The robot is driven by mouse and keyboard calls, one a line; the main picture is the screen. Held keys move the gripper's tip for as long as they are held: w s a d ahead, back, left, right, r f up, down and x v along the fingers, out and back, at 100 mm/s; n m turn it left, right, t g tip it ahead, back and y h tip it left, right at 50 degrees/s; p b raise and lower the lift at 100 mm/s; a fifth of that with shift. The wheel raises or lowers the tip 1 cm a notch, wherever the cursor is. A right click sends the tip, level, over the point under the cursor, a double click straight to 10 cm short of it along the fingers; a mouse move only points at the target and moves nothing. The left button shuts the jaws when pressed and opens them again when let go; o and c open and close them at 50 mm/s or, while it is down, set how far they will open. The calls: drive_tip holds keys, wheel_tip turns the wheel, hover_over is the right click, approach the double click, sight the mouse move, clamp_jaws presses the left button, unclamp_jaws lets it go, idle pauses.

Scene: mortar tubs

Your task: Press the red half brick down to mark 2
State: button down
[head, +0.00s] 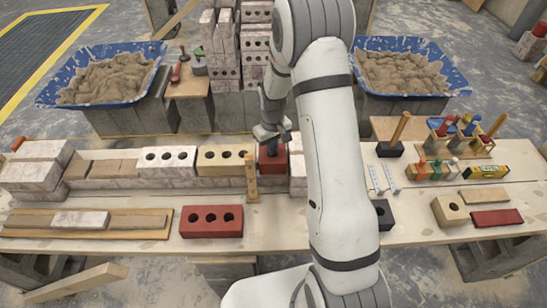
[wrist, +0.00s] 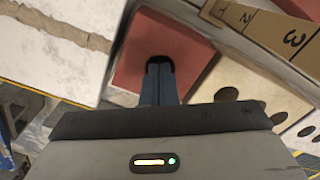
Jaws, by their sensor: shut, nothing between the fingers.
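The red half brick (head: 273,165) stands in the brick row in the head view, between a tan brick with holes and a whitish brick. It also shows in the wrist view (wrist: 192,48), with one dark hole in its top. My gripper (head: 271,145) is shut and empty, with its fingertips (wrist: 160,68) at that hole. Whether the tips touch the brick or reach into the hole, I cannot tell. A wooden gauge (head: 252,178) stands upright in front of the row, left of the red half brick. In the wrist view its numbers 2 and 3 (wrist: 268,32) are readable.
The tan brick (head: 222,158) and a white holed brick (head: 168,160) continue the row leftward. A red three-hole brick (head: 211,221) lies in front. Blue mortar tubs (head: 105,75) stand behind. Tools and a level (head: 487,172) lie at the right. My arm hides part of the bench.

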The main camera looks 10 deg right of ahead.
idle(0.7)
drive_tip(key=shift+r+p, duration=1.35)
drive_tip(key=shift+r, duration=1.1)
drive_tip(key=shift+r, duration=0.45)
drive_tip(key=s+r+m+t, duration=0.1)
drive_tip(key=s+r, duration=0.4)
drive_tip(key=r, duration=0.3)
drive_tip(key=s+r+m, duration=0.1)
drive_tip(key=s+r, duration=0.4)
drive_tip(key=r, duration=0.3)
drive_tip(key=s+r+m+t, duration=0.1)
drive_tip(key=s+r, duration=0.2)
drive_tip(key=s, duration=0.5)
drive_tip(key=s+r+t, duration=0.1)
drive_tip(key=s+r, duration=0.2)
drive_tip(key=s, duration=0.5)
drive_tip(key=shift+d+r+m, duration=0.2)
drive_tip(key=shift+r+m, duration=0.05)
drive_tip(key=shift+m, duration=0.15)
